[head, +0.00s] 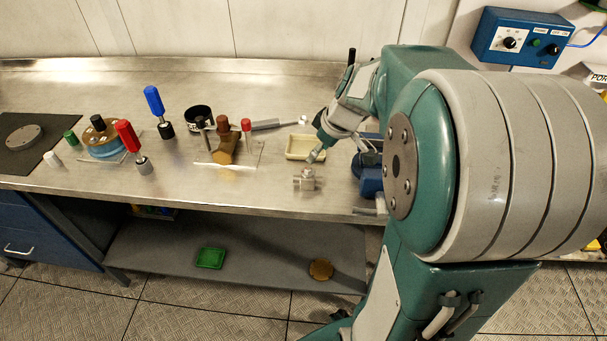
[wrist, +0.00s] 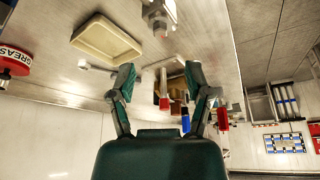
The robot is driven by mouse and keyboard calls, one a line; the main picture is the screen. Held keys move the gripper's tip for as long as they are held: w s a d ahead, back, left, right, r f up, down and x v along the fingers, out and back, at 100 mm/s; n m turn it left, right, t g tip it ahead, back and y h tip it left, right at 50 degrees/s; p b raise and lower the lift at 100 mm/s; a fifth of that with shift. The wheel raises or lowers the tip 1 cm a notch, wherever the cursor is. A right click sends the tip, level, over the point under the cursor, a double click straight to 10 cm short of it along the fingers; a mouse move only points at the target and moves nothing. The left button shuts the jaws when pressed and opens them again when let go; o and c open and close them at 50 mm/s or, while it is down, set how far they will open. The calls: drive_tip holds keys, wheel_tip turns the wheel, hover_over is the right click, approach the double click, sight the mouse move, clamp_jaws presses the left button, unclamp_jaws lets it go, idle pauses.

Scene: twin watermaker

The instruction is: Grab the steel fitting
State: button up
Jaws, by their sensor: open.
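The steel fitting (head: 306,180) is a small grey metal piece with side stubs, on the bench near its front edge in the head view. In the wrist view the fitting (wrist: 158,14) shows at the top edge, partly cut off. My gripper (head: 316,154) is just above and behind the fitting in the head view, partly hidden by my arm. In the wrist view my gripper (wrist: 160,82) has its two green fingers spread apart with nothing between them. The fitting lies beyond the fingertips, apart from them.
A shallow cream tray (head: 304,147) sits behind the fitting; it also shows in the wrist view (wrist: 78,44). A blue vise-like device (head: 371,180) stands close on the right. A clear stand with a brown piece (head: 225,145) is to the left. Bare bench lies left of the fitting.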

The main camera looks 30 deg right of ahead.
sight(308, 169)
drive_tip(key=shift+x, duration=3.95)
drive_tip(key=shift+s, duration=0.1)
clamp_jaws()
